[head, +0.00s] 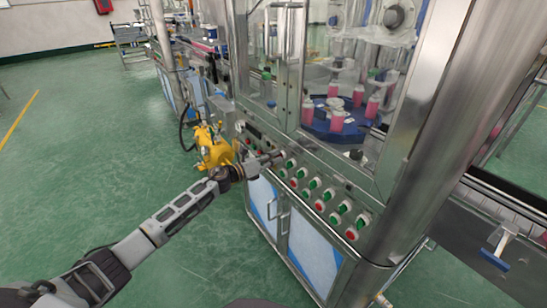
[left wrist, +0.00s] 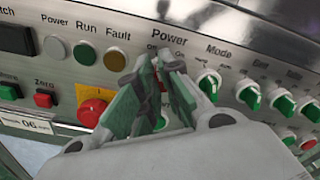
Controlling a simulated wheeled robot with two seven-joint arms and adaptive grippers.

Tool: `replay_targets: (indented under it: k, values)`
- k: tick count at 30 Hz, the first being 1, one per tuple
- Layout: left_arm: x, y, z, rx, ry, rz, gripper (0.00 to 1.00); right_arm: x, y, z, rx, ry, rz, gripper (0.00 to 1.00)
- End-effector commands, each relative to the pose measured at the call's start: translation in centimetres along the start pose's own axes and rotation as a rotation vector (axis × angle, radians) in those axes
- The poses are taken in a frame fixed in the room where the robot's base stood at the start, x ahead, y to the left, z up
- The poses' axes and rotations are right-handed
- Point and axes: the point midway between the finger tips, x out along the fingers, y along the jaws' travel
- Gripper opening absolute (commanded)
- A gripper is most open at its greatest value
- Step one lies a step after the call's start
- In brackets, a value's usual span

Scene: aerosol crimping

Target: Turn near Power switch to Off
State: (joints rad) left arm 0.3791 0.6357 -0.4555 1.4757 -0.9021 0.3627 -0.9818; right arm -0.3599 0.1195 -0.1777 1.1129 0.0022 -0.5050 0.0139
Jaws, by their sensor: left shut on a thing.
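My left gripper (head: 274,158) reaches the control panel (head: 315,169) of the machine from the left in the head view. In the left wrist view its two fingers (left wrist: 160,68) stand close together right below the "Power" label, shut on the Power switch. The fingers hide nearly all of that switch, so I cannot tell which way its handle points. The Off and On marks above it are partly visible. My right gripper is not in view.
The green Mode knob (left wrist: 208,84) sits right of the fingers, with more green knobs beyond. A red knob (left wrist: 93,110) on a yellow plate and the Power, Run and Fault lamps lie left. A yellow robot arm (head: 213,147) stands by the machine.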

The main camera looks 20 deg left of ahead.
Motion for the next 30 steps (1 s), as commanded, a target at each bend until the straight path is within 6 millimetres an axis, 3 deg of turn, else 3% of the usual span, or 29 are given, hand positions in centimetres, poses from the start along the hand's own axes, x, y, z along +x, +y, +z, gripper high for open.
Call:
replay_targets:
  k: [9,10,15,30]
  values:
    - [-0.01,0.05,-0.03,-0.006,-0.001,0.001,0.00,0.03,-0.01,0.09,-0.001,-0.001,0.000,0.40]
    - [-0.01,0.05,-0.03,-0.006,-0.001,0.001,0.11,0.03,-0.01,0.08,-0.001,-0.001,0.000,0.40]
    - [0.00,0.03,-0.02,-0.004,-0.001,0.001,0.29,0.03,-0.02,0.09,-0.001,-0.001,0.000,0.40]
    - [-0.44,0.07,-0.05,-0.004,0.000,0.001,0.29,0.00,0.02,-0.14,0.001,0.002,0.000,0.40]
